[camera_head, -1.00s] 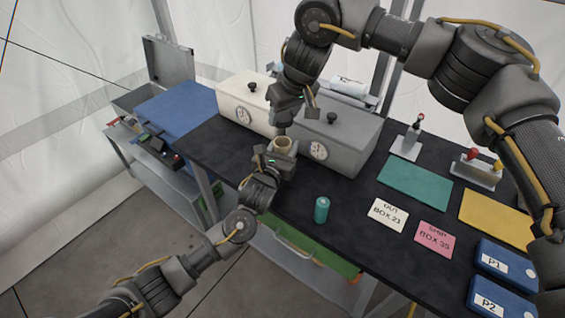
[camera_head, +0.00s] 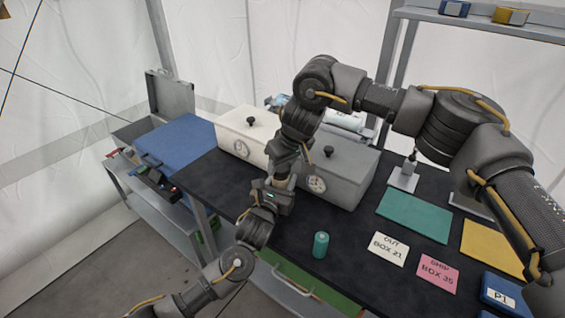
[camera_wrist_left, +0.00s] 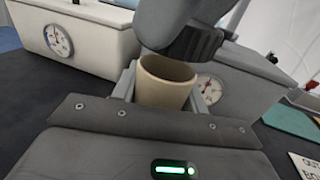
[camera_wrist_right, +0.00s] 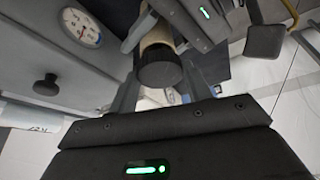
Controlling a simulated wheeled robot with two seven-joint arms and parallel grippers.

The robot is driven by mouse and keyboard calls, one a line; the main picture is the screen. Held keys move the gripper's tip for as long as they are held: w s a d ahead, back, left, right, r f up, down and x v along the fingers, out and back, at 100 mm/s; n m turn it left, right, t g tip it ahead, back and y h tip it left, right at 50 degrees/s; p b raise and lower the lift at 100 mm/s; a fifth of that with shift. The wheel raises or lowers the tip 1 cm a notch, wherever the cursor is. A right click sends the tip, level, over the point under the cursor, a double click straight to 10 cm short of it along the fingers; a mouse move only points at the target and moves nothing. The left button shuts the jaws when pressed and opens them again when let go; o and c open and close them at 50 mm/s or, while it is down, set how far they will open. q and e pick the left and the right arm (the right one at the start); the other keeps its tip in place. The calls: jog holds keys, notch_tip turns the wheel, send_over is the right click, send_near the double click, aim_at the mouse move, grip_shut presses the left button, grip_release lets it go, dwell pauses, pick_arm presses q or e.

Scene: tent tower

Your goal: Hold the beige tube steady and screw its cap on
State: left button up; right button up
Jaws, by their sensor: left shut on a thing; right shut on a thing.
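My left gripper (camera_head: 276,190) is shut on the beige tube (camera_wrist_left: 166,84) and holds it upright above the table. The tube's open rim shows in the left wrist view. My right gripper (camera_head: 283,168) is directly above it, pointing down. It is shut on the dark round cap (camera_wrist_right: 160,68), which shows between its fingers in the right wrist view, with the beige tube (camera_wrist_right: 155,36) just beyond it. The cap is close over the tube's mouth; whether they touch I cannot tell. In the head view the grippers hide the tube and cap.
A white box (camera_head: 235,135) and a grey box (camera_head: 345,170) with dial gauges stand close behind the grippers. A teal cylinder (camera_head: 320,245) stands on the dark table (camera_head: 300,270) in front. Mats (camera_head: 415,216) and label cards (camera_head: 388,249) lie to the right.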

aim_at(279, 169)
jog(key=shift+f, duration=0.1)
jog(key=shift+f, duration=0.8)
jog(key=shift+f, duration=0.55)
jog(key=m, duration=0.1)
jog(key=m+h, duration=0.1)
jog(key=m, duration=0.1)
jog(key=shift+s+a, duration=0.1)
jog(key=shift+a, duration=0.15)
jog(key=m+h, duration=0.1)
jog(key=m, duration=0.1)
jog(key=m+h, duration=0.1)
jog(key=m, duration=0.3)
jog(key=shift+a+m+t+h, duration=0.25)
jog(key=shift+m+t+h, duration=0.05)
jog(key=shift+m+h, duration=0.1)
jog(key=o, duration=0.9)
jog(key=shift+o, duration=0.2)
jog(key=shift+d, duration=0.1)
jog(key=shift+c, duration=0.4)
